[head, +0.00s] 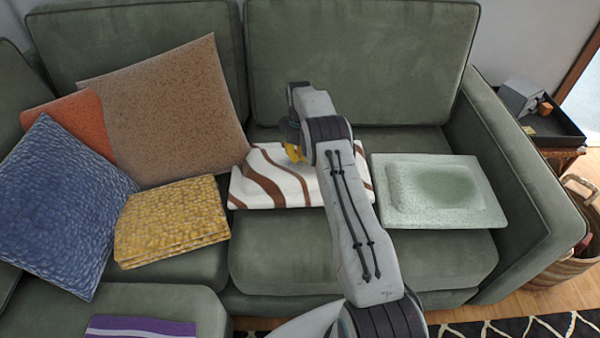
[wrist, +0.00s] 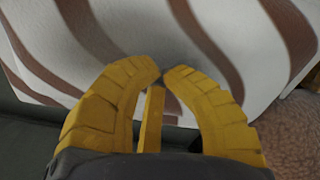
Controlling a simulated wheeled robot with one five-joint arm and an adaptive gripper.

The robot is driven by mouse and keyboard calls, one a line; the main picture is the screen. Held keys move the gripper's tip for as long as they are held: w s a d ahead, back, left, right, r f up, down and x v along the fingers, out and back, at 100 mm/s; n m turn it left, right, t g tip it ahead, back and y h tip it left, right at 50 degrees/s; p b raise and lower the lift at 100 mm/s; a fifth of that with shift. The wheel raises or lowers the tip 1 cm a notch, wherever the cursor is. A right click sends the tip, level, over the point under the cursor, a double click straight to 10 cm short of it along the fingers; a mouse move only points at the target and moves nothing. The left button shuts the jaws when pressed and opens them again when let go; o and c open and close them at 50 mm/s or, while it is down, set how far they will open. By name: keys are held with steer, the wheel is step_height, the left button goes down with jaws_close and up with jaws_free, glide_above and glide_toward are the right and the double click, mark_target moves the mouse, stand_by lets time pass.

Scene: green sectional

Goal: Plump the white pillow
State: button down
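A white pillow with wavy brown stripes (head: 262,180) lies flat on the middle seat of the green sofa, partly hidden by my arm. Its striped cloth (wrist: 120,40) fills most of the wrist view, just past my fingertips. My gripper (head: 293,153) is over the striped pillow's left-middle part. In the wrist view the yellow fingers (wrist: 162,78) curve inward with their tips almost together, and no cloth shows pinched between them. I cannot tell whether they touch the pillow. A pale white-green pillow (head: 440,190) lies flat to the right.
A yellow pillow (head: 172,222), a blue pillow (head: 62,205), an orange pillow (head: 72,130) and a large brown pillow (head: 165,110) are on the left. The sofa's armrest (head: 520,180) bounds the right. A side tray (head: 555,125) and a basket (head: 570,255) stand beyond it.

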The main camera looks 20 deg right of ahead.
steer(key=shift+s+f, duration=0.15)
steer(key=shift+f, duration=0.05)
stand_by(0.5)
steer(key=shift+r+p, duration=0.9)
steer(key=shift+r, duration=0.8)
step_height(320, 180, up, 6)
steer(key=p, duration=0.4)
